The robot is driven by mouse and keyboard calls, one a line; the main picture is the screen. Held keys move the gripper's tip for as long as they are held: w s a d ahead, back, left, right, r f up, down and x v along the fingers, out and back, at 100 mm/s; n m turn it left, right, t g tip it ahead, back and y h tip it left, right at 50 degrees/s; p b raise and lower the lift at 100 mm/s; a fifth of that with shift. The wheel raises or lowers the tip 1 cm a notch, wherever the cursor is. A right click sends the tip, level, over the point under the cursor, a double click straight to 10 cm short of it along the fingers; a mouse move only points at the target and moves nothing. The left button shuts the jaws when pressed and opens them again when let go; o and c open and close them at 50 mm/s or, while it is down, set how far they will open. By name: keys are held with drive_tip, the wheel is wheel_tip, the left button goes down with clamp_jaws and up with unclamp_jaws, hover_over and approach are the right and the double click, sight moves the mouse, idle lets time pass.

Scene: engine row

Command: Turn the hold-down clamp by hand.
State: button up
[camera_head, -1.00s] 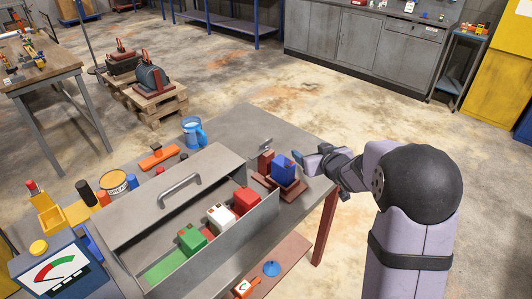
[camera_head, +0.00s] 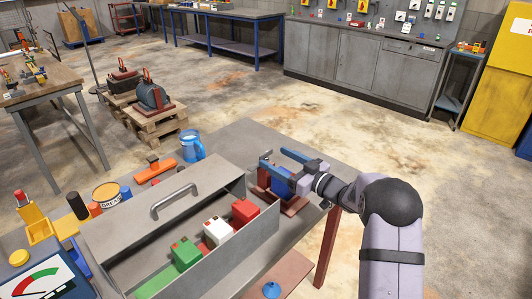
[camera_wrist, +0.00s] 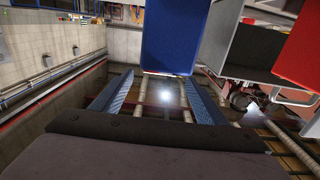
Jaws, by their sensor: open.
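A red-brown upright (camera_head: 263,177) stands beside the block. I cannot make out for sure which part is the hold-down clamp.
A long grey metal box (camera_head: 262,235) with a handled lid lies close left, holding red (camera_head: 244,211), white (camera_head: 218,231) and green (camera_head: 186,253) blocks. The floor right of the bench is clear.

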sight(266, 153)
drive_tip(key=shift+p+x, duration=0.6)
drive_tip(key=shift+x, duration=2.15)
drive_tip(key=c, duration=1.5)
drive_tip(key=m+t+h+b, duration=0.2)
drive_tip(key=h+b, duration=0.1)
drive_tip(key=shift+a+m+t, duration=0.15)
drive_tip(key=shift+m+t, duration=0.15)
drive_tip(key=m+t+h+b, duration=0.1)
drive_tip(key=m+h+b, duration=0.1)
drive_tip(key=h+b, duration=0.1)
drive_tip(key=shift+r, duration=0.1)
drive_tip(key=shift+r+t, duration=0.1)
drive_tip(key=shift+t, duration=0.2)
drive_tip(key=o, duration=1.5)
